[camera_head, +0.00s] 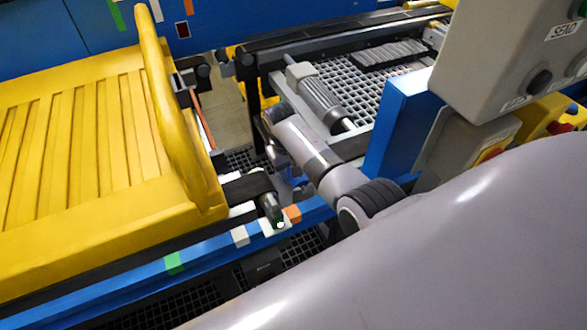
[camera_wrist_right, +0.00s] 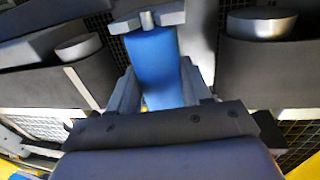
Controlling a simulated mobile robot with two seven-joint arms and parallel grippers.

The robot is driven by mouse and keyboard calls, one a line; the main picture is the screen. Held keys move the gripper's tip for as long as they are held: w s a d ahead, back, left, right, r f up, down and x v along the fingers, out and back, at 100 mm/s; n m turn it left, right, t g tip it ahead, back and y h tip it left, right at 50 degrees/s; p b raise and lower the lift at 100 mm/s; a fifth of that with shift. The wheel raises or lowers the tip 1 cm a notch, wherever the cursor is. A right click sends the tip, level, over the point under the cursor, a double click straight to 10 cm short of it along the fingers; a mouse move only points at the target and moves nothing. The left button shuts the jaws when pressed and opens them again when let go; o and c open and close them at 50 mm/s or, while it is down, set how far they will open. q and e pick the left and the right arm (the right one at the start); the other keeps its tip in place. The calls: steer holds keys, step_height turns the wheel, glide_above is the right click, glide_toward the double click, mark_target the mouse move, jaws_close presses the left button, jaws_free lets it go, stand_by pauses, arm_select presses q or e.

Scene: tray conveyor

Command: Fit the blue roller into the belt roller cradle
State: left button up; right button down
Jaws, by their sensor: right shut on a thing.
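The blue roller (camera_wrist_right: 150,48) is between the grey fingers of my right gripper (camera_wrist_right: 156,85) in the right wrist view. The gripper is shut on it. Grey metal pieces (camera_wrist_right: 165,17) show at its far end; I cannot tell whether the roller's axle rests in a cradle there. Dark belt ends with round metal rollers stand on the left (camera_wrist_right: 80,47) and right (camera_wrist_right: 262,22), with the blue roller in the gap between. In the head view a bit of blue (camera_head: 296,180) shows beneath my right arm, which hides most of the gripper and cradle. My left gripper is out of view.
A yellow slatted tray (camera_head: 150,95) sits on the left. A blue rail (camera_head: 205,252) runs along its front. A grey motor (camera_head: 318,95) lies over a grid behind my arm. A blue post (camera_head: 400,115) and a grey control box (camera_head: 500,60) stand close on the right.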

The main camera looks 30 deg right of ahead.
mark_target(289, 171)
steer(key=shift+f, duration=0.4)
steer(key=shift+c, duration=2.4)
jaws_free()
steer(key=shift+r, duration=0.1)
steer(key=shift+o, duration=0.3)
steer(key=r, duration=0.4)
steer(key=a+r+p, duration=0.1)
steer(key=r, duration=0.2)
steer(key=shift+a, duration=0.1)
